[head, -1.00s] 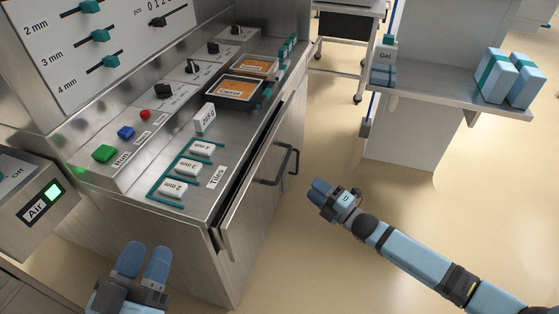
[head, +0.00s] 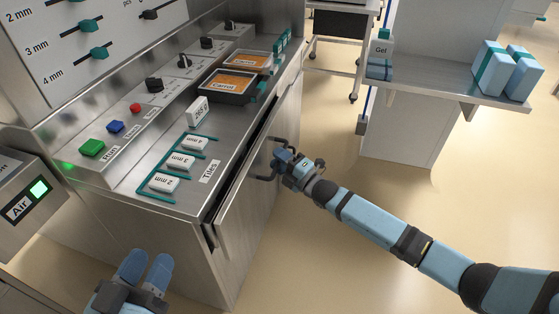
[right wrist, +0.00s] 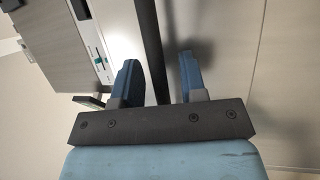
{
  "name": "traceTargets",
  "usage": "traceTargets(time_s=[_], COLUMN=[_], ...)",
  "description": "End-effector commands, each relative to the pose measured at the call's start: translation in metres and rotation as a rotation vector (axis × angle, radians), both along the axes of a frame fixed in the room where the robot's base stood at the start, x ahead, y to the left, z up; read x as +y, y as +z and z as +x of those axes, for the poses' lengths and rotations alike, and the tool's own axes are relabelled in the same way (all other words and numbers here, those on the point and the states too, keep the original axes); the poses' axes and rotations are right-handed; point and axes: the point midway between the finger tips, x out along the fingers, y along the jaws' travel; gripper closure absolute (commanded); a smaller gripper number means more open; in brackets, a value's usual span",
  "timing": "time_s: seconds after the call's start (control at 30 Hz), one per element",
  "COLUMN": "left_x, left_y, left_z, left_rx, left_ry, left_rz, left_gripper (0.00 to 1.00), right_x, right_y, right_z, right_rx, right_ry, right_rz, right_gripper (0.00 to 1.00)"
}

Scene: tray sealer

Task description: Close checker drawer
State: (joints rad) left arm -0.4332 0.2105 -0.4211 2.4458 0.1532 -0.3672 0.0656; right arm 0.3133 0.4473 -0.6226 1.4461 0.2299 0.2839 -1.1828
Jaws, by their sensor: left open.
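The checker drawer (head: 233,205) is in the front of the steel machine. Its front panel stands a little out from the cabinet, with a dark gap behind it. Its dark bar handle (head: 262,177) faces right. My right gripper (head: 281,156) is at the handle, its fingers partly hidden in the head view. In the right wrist view the handle bar (right wrist: 152,50) runs between the two blue fingers of my right gripper (right wrist: 159,62), which are open with room on both sides. My left gripper (head: 146,262) is open and empty in front of the machine at the lower left.
On the worktop lie white thickness tiles (head: 180,160) in a teal rack and a black tray (head: 228,87) with carrot labels. A green Run button (head: 92,148) is at the left. A shelf (head: 440,88) with boxes stands at right. The floor right of the drawer is clear.

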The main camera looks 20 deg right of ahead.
Motion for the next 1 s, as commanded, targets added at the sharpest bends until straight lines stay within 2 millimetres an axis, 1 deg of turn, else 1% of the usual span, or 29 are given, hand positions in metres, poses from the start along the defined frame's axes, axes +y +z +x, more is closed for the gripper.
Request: traceTargets(time_s=[0.03,0.2,0.37,0.47,0.7,0.97,1.0], left_x=[0.000,0.000,0.000,0.000,-0.001,-0.001,0.000], left_y=[0.000,0.001,0.001,0.000,-0.005,-0.004,-0.005], left_z=[0.000,0.000,0.000,0.000,0.000,0.000,0.000], left_rx=[-0.001,-0.002,-0.003,-0.002,0.014,0.013,0.013], left_ry=[0.000,-0.001,0.000,-0.001,-0.004,-0.004,-0.004], left_rz=[0.000,-0.001,-0.002,-0.001,0.007,0.006,0.006], left_gripper=[0.57,0.57,0.57,0.57,0.57,0.57,0.57], right_x=[0.000,0.000,0.000,0.005,0.033,0.035,0.036], right_y=[0.000,0.000,0.000,0.000,0.000,0.000,0.000], right_z=[0.000,0.000,0.000,0.003,0.022,0.023,0.023], right_rx=[0.000,0.000,0.000,-0.002,-0.002,-0.001,-0.001], right_ry=[0.000,0.000,0.000,0.000,0.001,0.002,0.002], right_rz=[0.000,0.000,0.000,0.000,0.001,0.000,0.000], right_gripper=[0.61,1.00,1.00,1.00,1.00,1.00,0.78])
